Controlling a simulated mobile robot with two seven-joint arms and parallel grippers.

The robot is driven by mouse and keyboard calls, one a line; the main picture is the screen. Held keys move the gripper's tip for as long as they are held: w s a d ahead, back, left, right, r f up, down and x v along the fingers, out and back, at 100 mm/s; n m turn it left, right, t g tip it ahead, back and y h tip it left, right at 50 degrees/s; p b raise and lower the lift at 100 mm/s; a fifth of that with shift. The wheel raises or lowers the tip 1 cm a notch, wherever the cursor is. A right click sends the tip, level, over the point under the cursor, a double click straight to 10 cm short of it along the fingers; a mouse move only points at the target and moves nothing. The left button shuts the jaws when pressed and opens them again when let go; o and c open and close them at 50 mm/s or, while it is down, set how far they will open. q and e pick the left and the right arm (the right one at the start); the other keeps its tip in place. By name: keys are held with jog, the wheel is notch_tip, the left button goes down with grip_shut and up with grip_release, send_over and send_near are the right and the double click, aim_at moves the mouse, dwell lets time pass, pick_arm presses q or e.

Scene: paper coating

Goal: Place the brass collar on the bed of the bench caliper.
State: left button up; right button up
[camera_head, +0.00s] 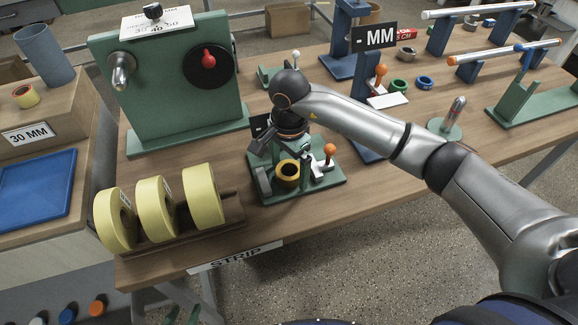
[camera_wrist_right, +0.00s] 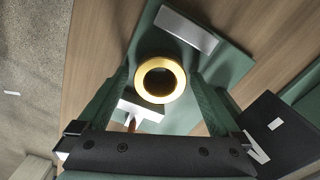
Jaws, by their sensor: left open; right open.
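The brass collar (camera_head: 288,170) is a short gold ring with a dark bore. It sits within the bench caliper (camera_head: 325,184), which has a green base, a grey block at left, and a white part with an orange-knobbed lever at right. The right wrist view shows the collar (camera_wrist_right: 160,80) over the green base (camera_wrist_right: 228,66), between the two fingers of my open right gripper (camera_wrist_right: 160,88). In the head view my right gripper (camera_head: 286,160) reaches down over the caliper and hides part of it. Contact beneath the collar is hard to see. My left gripper is not in view.
A rack with several yellow rolls (camera_head: 155,208) stands left of the caliper. A green machine with a red knob (camera_head: 207,62) is behind. A blue stand with an MM sign (camera_head: 376,36), a green ring (camera_head: 399,86) and a blue ring (camera_head: 425,83) are beyond.

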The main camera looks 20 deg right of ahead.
notch_tip(320, 180, up, 12)
jog(key=b, duration=0.1)
jog(key=shift+r, duration=0.15)
dwell(0.4)
